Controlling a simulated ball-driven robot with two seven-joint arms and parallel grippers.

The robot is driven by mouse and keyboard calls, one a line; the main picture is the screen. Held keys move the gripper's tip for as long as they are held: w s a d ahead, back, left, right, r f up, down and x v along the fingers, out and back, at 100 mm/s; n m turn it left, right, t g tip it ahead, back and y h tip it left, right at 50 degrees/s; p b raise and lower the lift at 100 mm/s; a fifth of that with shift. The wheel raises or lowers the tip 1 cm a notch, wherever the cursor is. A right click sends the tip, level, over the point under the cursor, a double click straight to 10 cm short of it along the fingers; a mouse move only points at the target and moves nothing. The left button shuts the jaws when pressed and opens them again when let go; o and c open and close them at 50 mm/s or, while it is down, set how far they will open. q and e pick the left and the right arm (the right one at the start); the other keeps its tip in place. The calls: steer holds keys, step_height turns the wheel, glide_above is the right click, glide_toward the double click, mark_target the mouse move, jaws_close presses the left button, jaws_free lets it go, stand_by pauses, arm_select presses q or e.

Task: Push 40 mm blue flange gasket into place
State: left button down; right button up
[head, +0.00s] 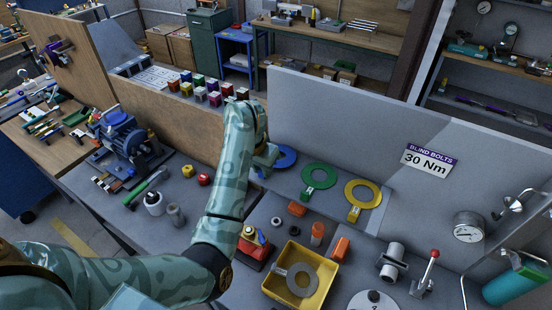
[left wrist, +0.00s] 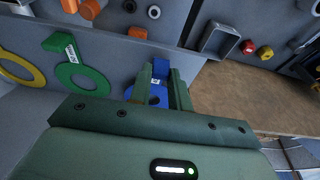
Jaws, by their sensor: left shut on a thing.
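The blue flange gasket (head: 285,157) is a flat ring with a tab, at the left end of a row of gaskets on the grey bench. In the head view my left gripper (head: 264,168) and forearm hide part of it. In the left wrist view the blue gasket (left wrist: 157,98) shows between the two green fingers of my left gripper (left wrist: 162,82), which is shut on its labelled tab. I cannot tell whether the ring touches the surface beneath. My right gripper is not in view.
The green gasket (head: 321,176) and the yellow gasket (head: 363,193) lie to the right. A yellow bin (head: 318,296) with a grey ring stands in front. A grey upright panel (head: 375,120) rises behind. A red-handled lever (head: 428,274) and a gauge (head: 468,228) stand at the right.

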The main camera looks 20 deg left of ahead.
arm_select(q)
steer(key=shift+r+p, duration=1.5)
steer(key=shift+r, duration=0.95)
steer(key=c, duration=2.1)
jaws_free()
jaws_close()
